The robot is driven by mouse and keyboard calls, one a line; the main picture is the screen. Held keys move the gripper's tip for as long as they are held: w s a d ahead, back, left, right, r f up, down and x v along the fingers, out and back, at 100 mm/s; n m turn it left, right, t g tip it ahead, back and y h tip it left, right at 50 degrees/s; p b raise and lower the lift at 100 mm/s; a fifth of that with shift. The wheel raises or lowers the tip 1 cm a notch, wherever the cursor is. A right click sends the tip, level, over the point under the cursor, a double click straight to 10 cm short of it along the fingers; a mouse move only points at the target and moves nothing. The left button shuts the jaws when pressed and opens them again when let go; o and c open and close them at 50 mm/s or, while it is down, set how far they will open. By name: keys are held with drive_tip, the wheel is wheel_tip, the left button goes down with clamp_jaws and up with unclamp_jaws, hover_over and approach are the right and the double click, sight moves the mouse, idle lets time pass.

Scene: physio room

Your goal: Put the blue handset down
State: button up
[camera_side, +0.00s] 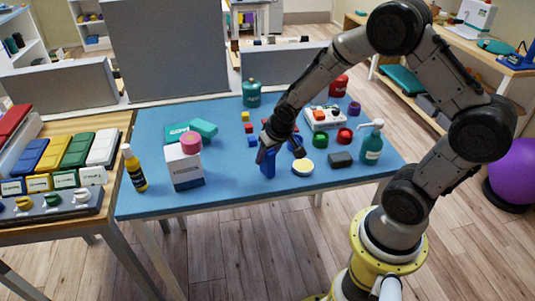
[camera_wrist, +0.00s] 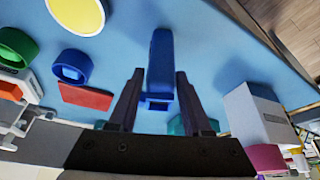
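The blue handset (camera_side: 267,165) is at the front middle of the blue table (camera_side: 225,197), below my gripper (camera_side: 270,150). It looks upright in the side view, with its lower end at or very near the tabletop; I cannot tell whether it touches. In the wrist view the handset (camera_wrist: 160,62) lies between the two dark fingers of my gripper (camera_wrist: 160,75). A strip of blue table shows between each fingertip and the handset, so the fingers look open around it. The side view does not show the finger gap clearly.
A pale yellow-topped disc (camera_side: 303,167) and a dark grey block (camera_side: 341,159) lie to the right. A white and blue box (camera_side: 185,168) bearing a pink roll (camera_side: 191,142) stands left. A teal pump bottle (camera_side: 371,147) stands far right. Bare table lies between box and handset.

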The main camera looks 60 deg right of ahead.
drive_tip(key=shift+o, duration=0.9)
drive_tip(key=shift+r, duration=0.15)
drive_tip(key=s+a+r+n, duration=0.1)
drive_tip(key=s+a+r, duration=0.1)
drive_tip(key=s+r, duration=0.5)
drive_tip(key=s+a+r, duration=0.3)
drive_tip(key=r, duration=0.8)
drive_tip(key=s+a+r+n+t+y, duration=0.1)
drive_tip(key=s+a+r+n, duration=0.2)
drive_tip(key=s, duration=0.8)
drive_tip(key=shift+a+y, duration=0.25)
drive_tip(key=shift+y, duration=0.15)
